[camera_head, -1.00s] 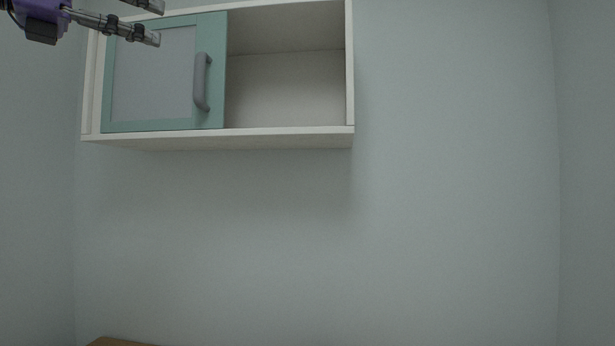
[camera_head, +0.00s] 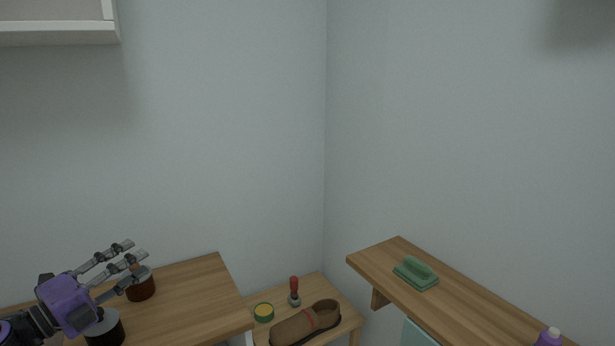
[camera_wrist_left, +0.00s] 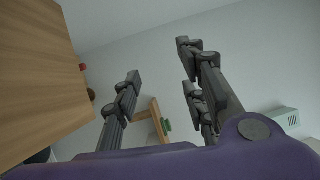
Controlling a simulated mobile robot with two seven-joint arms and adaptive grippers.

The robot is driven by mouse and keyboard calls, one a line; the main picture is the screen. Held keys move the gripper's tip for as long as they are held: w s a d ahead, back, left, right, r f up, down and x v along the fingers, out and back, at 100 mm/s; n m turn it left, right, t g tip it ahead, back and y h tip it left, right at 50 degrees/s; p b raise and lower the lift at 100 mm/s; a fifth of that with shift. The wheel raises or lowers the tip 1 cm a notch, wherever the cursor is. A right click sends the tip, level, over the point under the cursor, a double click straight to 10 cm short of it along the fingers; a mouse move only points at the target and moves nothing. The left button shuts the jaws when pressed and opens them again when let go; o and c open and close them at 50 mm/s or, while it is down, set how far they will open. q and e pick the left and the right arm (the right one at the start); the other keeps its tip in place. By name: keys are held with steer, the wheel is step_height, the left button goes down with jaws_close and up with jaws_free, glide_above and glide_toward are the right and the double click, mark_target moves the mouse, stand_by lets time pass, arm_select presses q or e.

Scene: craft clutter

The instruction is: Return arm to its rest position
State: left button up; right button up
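My left gripper (camera_head: 134,262) is at the lower left of the head view, above a wooden tabletop (camera_head: 195,305). Its fingers are spread apart with nothing between them. In the left wrist view the fingers (camera_wrist_left: 160,72) also stand apart and empty, with a wooden surface (camera_wrist_left: 38,80) to their left. In the head view the fingers overlap a dark brown jar (camera_head: 141,287) in the picture; I cannot tell the exact gap. My right gripper is in neither view.
A second dark jar (camera_head: 104,330) stands by my left wrist. A lower wooden surface holds a brown shoe (camera_head: 305,324), a green-yellow tin (camera_head: 264,313) and a red-handled tool (camera_head: 294,290). A right-hand shelf (camera_head: 375,262) holds a green brush (camera_head: 416,273) and a purple bottle (camera_head: 548,338).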

arm_select(q)
steer(key=s+d+f+n+g+y+p, duration=0.15)
steer(key=s+f+n+y, duration=0.25)
steer(key=s+f+n, duration=0.7)
steer(key=s+d+f+n+y+p, duration=0.1)
steer(key=s+d+f+n+y, duration=0.3)
steer(key=s+f, duration=0.75)
steer(key=s+d+f+n+g, duration=0.3)
steer(key=s+d+f, duration=0.3)
steer(key=s, duration=0.3)
steer(key=s+d+f+n+g+y+p, duration=0.1)
steer(key=s+d+f+n+g, duration=0.2)
steer(key=s+d+f+n, duration=0.3)
steer(key=s+d+f, duration=0.1)
steer(key=s+f, duration=0.2)
steer(key=shift+s+d+f+n+p, duration=0.15)
steer(key=shift+s+f+n+p, duration=0.1)
steer(key=shift+s+n+p, duration=0.1)
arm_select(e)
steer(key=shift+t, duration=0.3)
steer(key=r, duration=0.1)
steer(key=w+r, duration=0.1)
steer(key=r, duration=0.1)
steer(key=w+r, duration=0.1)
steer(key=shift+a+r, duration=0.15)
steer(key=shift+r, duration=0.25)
